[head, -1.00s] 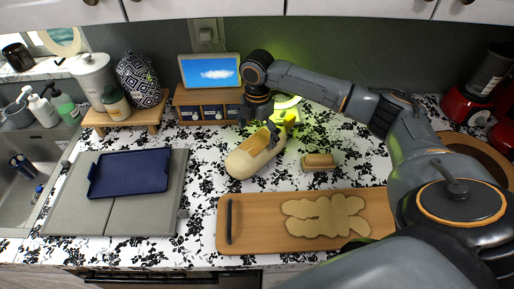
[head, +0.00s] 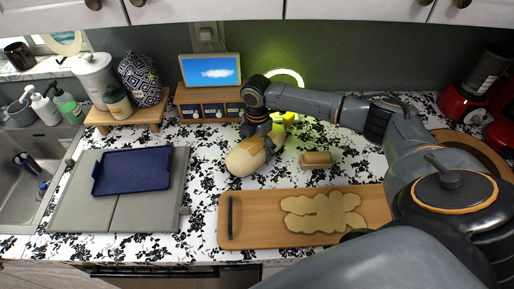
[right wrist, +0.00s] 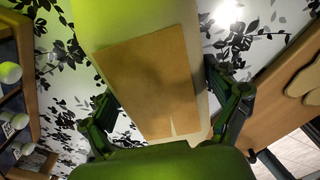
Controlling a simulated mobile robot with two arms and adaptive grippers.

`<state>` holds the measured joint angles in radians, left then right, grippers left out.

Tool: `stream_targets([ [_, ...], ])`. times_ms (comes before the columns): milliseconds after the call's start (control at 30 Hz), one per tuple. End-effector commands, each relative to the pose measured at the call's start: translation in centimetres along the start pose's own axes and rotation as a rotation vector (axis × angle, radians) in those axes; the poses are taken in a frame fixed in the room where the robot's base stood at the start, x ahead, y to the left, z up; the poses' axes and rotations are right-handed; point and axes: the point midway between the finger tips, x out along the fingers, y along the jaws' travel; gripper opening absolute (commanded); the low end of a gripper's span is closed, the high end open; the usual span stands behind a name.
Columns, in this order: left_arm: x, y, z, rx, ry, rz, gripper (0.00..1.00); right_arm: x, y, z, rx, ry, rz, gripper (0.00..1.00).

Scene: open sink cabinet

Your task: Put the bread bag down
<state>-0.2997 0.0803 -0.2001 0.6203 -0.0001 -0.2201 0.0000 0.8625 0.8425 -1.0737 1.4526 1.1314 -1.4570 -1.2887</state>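The bread bag (head: 244,159) is a pale beige, rounded long packet with a brown panel. It lies on the patterned counter left of the small loaf in the head view. In the right wrist view the bag (right wrist: 150,80) fills the space between my fingers, with its brown panel facing the camera. My right gripper (head: 262,139) is down over the far end of the bag and hides part of it. Its fingers are spread wide on either side of the bag; any contact is hard to see. My left gripper is not in view.
A wooden board (head: 262,220) with flat bread pieces lies in front. A small loaf (head: 317,159) sits right of the bag. A small shelf with a screen (head: 210,70) stands behind. A blue tray (head: 132,170) lies on a grey cover at left. Counter left of the bag is clear.

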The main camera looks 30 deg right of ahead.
Motion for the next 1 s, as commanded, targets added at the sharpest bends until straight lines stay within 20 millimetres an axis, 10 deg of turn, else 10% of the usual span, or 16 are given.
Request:
stream_targets([
  [133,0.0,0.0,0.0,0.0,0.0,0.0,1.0,-0.1,0.0,0.0,0.001,0.0,0.001,0.33],
  [533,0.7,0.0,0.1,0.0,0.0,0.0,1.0,-0.9,0.1,0.0,0.001,0.0,0.002,0.33],
  [1000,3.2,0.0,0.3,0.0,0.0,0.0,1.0,-8.0,-3.2,-2.5,-0.005,-0.001,0.008,0.33],
])
